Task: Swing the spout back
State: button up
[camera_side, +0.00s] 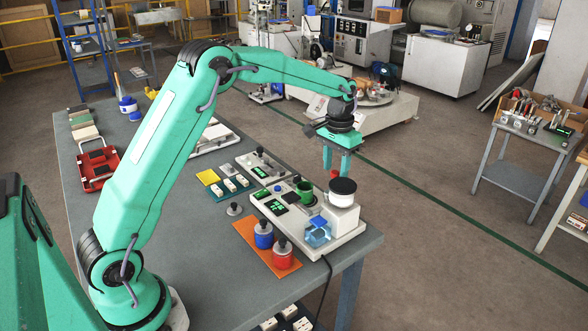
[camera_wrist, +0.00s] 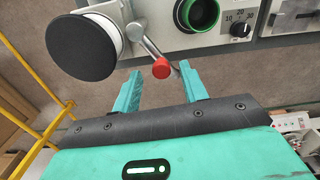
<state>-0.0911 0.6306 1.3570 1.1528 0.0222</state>
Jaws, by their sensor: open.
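The spout (camera_wrist: 147,42) is a thin metal tube with a red tip (camera_wrist: 161,68), seen in the wrist view beside a round black-topped white part (camera_wrist: 80,46). My gripper (camera_wrist: 160,72) is open, and the red tip appears between its two green fingers; I see no clear contact. In the side view my gripper (camera_side: 337,167) points down just behind the black-topped white part (camera_side: 342,187) of the bench device. A small red spot (camera_side: 334,174) shows below the fingers there. The rest of the spout is hard to make out in that view.
The pale device (camera_side: 340,236) has a green cup (camera_side: 305,192) and a clear blue block (camera_side: 317,232) close by. Blue (camera_side: 263,236) and red (camera_side: 282,257) jars stand on an orange mat (camera_side: 247,228). Open floor lies beyond the bench edge.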

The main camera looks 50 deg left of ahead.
jog(key=shift+f, duration=0.45)
grip_shut()
jog(key=shift+d, duration=0.1)
jog(key=shift+w+d+m, duration=0.1)
jog(key=shift+d+m, duration=0.3)
jog(key=shift+m, duration=0.65)
jog(key=shift+w+d+m, duration=0.1)
jog(key=shift+d+m, duration=0.35)
jog(key=shift+m, duration=0.65)
jog(key=shift+w+d+m, duration=0.1)
jog(key=shift+d+m, duration=0.3)
jog(key=shift+m, duration=0.65)
jog(key=shift+d, duration=0.1)
